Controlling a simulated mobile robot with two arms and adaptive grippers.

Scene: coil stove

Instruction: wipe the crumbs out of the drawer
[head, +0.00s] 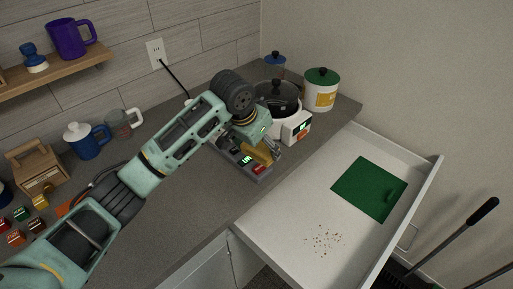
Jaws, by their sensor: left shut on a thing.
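The white drawer (289,223) is pulled out from under the grey counter. Small brown and reddish crumbs (324,240) lie scattered on its floor toward the near end. A green square (362,187), flat like a mat or cloth, lies on the drawer floor farther back, with a small green lump on it. My left gripper (271,153) is above the counter, left of the drawer, and is shut on a yellow sponge-like thing (256,154), partly hidden by the gripper. My right gripper is not in view.
Under my left gripper is a grey device or tray with lit displays (246,161). A cooker with a dark lid (277,97) and a green-lidded canister (321,92) stand behind it. Mugs (86,140) and a wooden box (38,167) are at the left. A black-handled tool (452,236) stands right of the drawer.

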